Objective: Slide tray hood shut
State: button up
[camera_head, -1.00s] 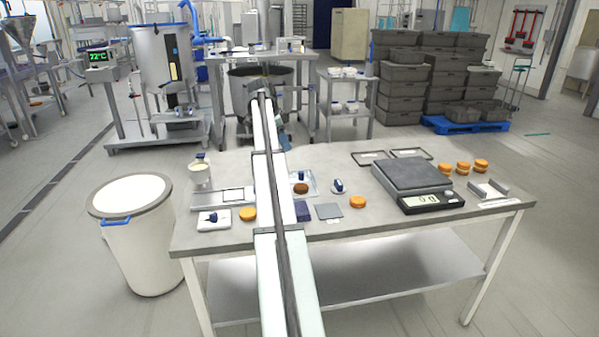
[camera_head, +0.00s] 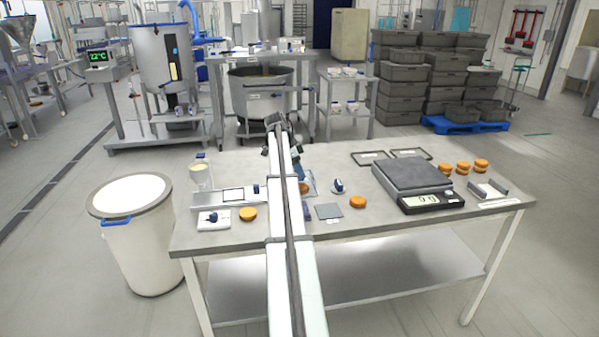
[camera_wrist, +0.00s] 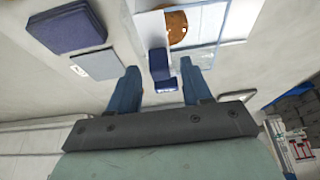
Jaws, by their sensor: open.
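The tray (camera_wrist: 235,20) holds a brown round (camera_wrist: 176,27) and has a clear hood with pale edges over part of it; how far the hood is closed I cannot tell. A dark blue handle block (camera_wrist: 161,66) stands at its near side in the wrist view. My gripper (camera_wrist: 160,84) is open, with one blue finger on each side of the block; whether they touch it I cannot tell. In the head view the round (camera_head: 304,187) shows beside my arm, which hides much of the tray. My gripper's blue fingers (camera_head: 299,172) are low over the tray there.
A dark blue pad (camera_wrist: 66,28) and a grey square plate (camera_wrist: 96,64) lie beside the tray. A scale (camera_head: 412,176), orange rounds (camera_head: 357,202) and a small blue-knobbed piece (camera_head: 338,187) stand to the right. A jar (camera_head: 200,175) stands at the left.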

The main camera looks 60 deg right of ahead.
jog(key=shift+s+d+f, duration=0.15)
jog(key=shift+f, duration=0.3)
jog(key=shift+c, duration=0.5)
grip_shut()
